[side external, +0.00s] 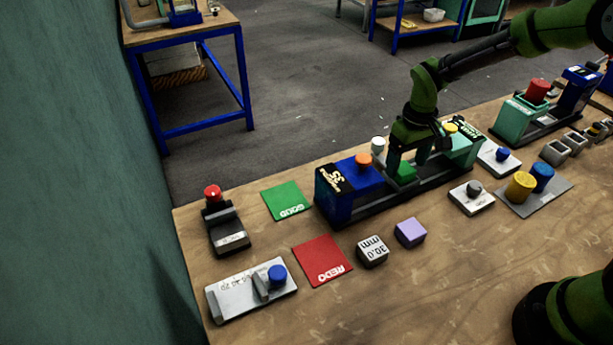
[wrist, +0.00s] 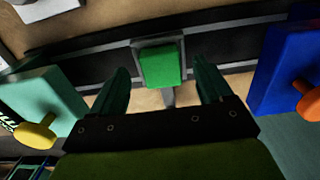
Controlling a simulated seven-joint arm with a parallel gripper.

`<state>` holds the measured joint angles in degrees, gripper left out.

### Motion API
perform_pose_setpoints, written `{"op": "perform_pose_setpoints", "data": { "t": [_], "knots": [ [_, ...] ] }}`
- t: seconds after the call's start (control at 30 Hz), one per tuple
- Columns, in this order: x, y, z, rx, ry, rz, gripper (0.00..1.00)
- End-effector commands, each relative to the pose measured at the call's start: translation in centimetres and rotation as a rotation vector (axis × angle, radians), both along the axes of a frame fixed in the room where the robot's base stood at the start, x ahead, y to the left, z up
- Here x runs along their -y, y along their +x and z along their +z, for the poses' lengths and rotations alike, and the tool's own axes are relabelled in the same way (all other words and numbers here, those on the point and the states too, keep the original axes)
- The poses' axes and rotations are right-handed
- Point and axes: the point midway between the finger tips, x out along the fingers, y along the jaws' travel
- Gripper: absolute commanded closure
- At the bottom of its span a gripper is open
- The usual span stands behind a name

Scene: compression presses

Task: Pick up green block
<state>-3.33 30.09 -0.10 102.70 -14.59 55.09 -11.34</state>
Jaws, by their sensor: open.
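The green block (side external: 404,173) sits between the two jaws of the compression press (side external: 424,190). In the wrist view the green block (wrist: 160,65) rests on a small grey holder (wrist: 139,44) on the dark rail. My gripper (side external: 402,165) is above and around the block in the side view, pointing down. In the wrist view my gripper (wrist: 163,88) is open, with one dark finger on each side and the block beyond the fingertips, centred between them. I see a gap between each finger and the block, with nothing held.
The blue press end (side external: 346,190) with an orange knob and the teal press end (side external: 462,147) with a yellow knob flank my gripper.

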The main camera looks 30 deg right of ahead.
Motion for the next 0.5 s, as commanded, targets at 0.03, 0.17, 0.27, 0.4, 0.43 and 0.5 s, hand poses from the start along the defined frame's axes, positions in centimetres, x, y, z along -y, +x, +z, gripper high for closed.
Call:
{"op": "perform_pose_setpoints", "data": {
  "t": [0.03,0.17,0.27,0.4,0.43,0.5],
  "knots": [
    [-0.06,-0.06,-0.73,-0.004,0.000,0.001,0.21],
    [-0.08,-0.02,-1.47,-0.001,0.001,-0.001,0.21],
    [-0.09,0.00,-1.52,0.000,0.001,0.000,0.21],
    [-0.09,0.00,-1.49,0.000,0.001,0.000,0.26],
    [-0.09,0.00,-1.48,0.000,0.001,0.000,0.30],
    [-0.09,0.00,-1.47,0.000,0.001,0.000,0.41]
  ]
}}
